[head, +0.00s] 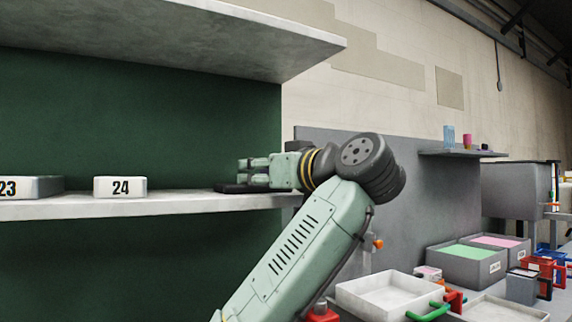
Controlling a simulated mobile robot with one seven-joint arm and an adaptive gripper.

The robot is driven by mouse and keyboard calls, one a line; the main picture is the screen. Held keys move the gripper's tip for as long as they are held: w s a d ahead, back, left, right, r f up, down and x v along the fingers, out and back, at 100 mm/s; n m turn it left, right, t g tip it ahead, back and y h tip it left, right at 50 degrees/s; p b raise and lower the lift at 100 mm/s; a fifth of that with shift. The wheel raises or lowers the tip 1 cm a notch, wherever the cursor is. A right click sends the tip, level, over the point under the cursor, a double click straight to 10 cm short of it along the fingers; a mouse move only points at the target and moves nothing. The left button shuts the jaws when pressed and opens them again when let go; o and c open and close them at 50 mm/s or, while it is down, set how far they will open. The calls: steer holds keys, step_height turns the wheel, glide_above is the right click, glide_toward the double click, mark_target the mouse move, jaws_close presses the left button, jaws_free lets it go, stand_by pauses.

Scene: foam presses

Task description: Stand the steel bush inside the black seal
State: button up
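My gripper (246,171) is at the right end of the long pale shelf, level with it and pointing left. Its fingers show small and nearly side-on, so I cannot tell whether they are open or shut, or whether anything is between them. A flat black object (228,188) lies on the shelf just below the fingers; part of it is behind the gripper. I cannot tell whether it is the black seal. I cannot make out the steel bush in this view.
Another shelf (190,40) overhangs above. At the lower right are an empty white tray (388,292) and grey bins (465,262) with green and pink contents.

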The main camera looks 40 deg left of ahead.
mark_target(281, 195)
steer(key=d+b, duration=0.1)
steer(key=d, duration=0.1)
steer(key=d+b, duration=0.4)
steer(key=shift+s+f, duration=0.15)
steer(key=shift+s, duration=0.1)
steer(key=shift+s+d+b, duration=0.1)
steer(key=shift+d+b, duration=0.2)
steer(key=shift+b, duration=0.5)
steer(key=shift+s+d+r+b, duration=0.1)
steer(key=shift+d+r+b, duration=0.1)
steer(key=shift+d+b, duration=0.65)
steer(key=shift+s+d+r+b, duration=0.1)
steer(key=shift+d+r+b, duration=0.05)
steer(key=shift+d+b, duration=0.65)
steer(key=shift+s+d+r+b, duration=0.1)
steer(key=shift+d+r+b, duration=0.1)
steer(key=shift+d+b, duration=0.65)
steer(key=shift+d, duration=0.15)
steer(key=shift+w+f, duration=0.1)
